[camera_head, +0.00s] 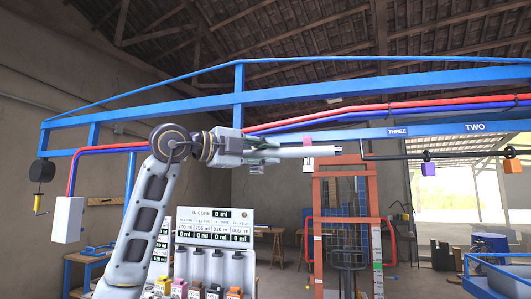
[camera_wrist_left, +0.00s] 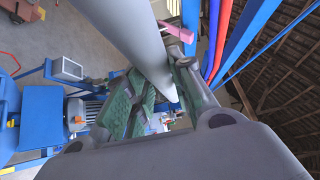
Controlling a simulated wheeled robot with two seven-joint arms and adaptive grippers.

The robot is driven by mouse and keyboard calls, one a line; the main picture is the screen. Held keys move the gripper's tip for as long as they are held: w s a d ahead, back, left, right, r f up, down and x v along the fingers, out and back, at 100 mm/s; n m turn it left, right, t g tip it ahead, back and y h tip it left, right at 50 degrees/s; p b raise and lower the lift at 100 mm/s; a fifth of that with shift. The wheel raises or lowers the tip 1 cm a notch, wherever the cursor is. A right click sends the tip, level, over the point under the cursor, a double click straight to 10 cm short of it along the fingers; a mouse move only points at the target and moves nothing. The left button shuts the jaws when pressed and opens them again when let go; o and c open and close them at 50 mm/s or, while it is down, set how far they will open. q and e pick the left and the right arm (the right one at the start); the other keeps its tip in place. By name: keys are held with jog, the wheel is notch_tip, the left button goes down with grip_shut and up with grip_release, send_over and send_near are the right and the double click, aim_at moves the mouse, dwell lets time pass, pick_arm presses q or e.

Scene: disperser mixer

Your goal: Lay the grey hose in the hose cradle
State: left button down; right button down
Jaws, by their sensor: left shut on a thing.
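The pale grey hose (camera_head: 308,152) is a straight, level length sticking out to the right of my left gripper (camera_head: 268,151) in the head view. In the left wrist view the hose (camera_wrist_left: 125,38) runs from the top edge down to between the green-padded fingers (camera_wrist_left: 155,98). My left gripper is shut on it, high up near the blue beam. A small pink piece (camera_head: 307,141) shows just above the hose, and a pink peg (camera_wrist_left: 176,31) shows beside it in the wrist view. I cannot tell which part is the hose cradle. My right gripper is not in view.
A blue overhead beam (camera_head: 320,91) and red pipe (camera_head: 400,106) run above and behind the hose. A dark bar (camera_head: 395,156) with a purple block (camera_head: 428,168) lies to the right. An orange frame (camera_head: 317,220) and a dispenser panel (camera_head: 215,230) stand below.

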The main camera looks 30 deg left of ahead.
aim_at(270, 155)
pick_arm(q)
jog(key=shift+d, duration=0.15)
jog(key=shift+w, duration=0.2)
jog(key=shift+w+a+p, duration=0.2)
jog(key=shift+w+p, duration=0.1)
jog(key=shift+w, duration=0.4)
jog(key=shift+w+a+p, duration=0.25)
jog(key=shift+w+p, duration=0.1)
jog(key=shift+w, duration=0.4)
jog(key=shift+w+a+p, duration=0.2)
jog(key=shift+w+p, duration=0.1)
jog(key=shift+w, duration=0.4)
jog(key=w+a, duration=0.1)
jog(key=w, duration=0.5)
jog(key=shift+w+a+f, duration=0.15)
jog(key=shift+w+a, duration=0.15)
jog(key=shift+a, duration=0.05)
jog(key=shift+f+b, duration=0.5)
jog(key=shift+f, duration=0.3)
dwell(0.9)
jog(key=c, duration=1.1)
grip_release()
jog(key=shift+c, duration=0.2)
